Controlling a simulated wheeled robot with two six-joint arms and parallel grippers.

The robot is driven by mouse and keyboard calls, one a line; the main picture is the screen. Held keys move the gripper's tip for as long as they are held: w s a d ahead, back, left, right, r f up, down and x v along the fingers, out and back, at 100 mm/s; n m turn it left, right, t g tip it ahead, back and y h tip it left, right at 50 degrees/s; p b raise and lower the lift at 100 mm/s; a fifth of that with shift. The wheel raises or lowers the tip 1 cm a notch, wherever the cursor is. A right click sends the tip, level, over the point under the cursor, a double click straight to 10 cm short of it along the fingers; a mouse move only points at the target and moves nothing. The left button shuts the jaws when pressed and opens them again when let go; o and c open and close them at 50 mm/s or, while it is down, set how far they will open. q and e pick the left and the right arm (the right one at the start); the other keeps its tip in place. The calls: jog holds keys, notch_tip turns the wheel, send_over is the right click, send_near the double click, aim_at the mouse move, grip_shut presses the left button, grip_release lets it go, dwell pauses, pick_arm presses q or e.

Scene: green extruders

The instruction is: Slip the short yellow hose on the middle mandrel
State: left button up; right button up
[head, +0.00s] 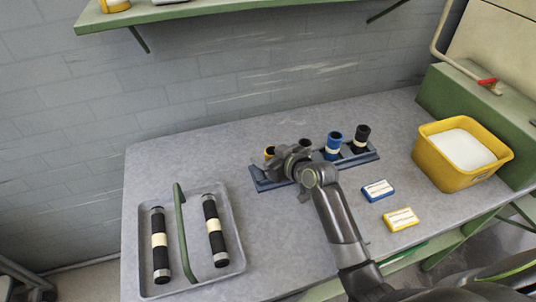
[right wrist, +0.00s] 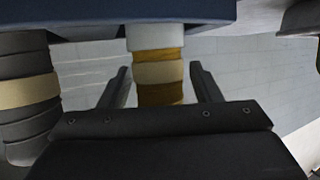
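The yellow hose (head: 269,152) with a cream band stands at the left end of the blue rack (head: 264,185); my right gripper partly hides it in the head view. In the right wrist view the yellow hose (right wrist: 158,92) is between the two fingers of my right gripper (right wrist: 159,71), with a gap on each side. The right gripper is open. Two black cylinders with cream bands and steel ends, left (head: 160,262) and right (head: 210,210), lie in the grey tray (head: 190,288). I cannot tell which is the middle mandrel. My left gripper is out of view.
A dark hose (head: 305,144), a blue hose (head: 334,140) and a black hose (head: 362,133) stand along the rack. A green handle (head: 183,225) spans the tray. Blue (head: 378,190) and yellow (head: 401,219) boxes lie near a yellow bin (head: 440,170). The table between tray and rack is clear.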

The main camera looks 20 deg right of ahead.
jog(key=shift+r, duration=0.15)
jog(key=v, duration=1.2)
jog(key=shift+r, duration=0.15)
dwell(0.3)
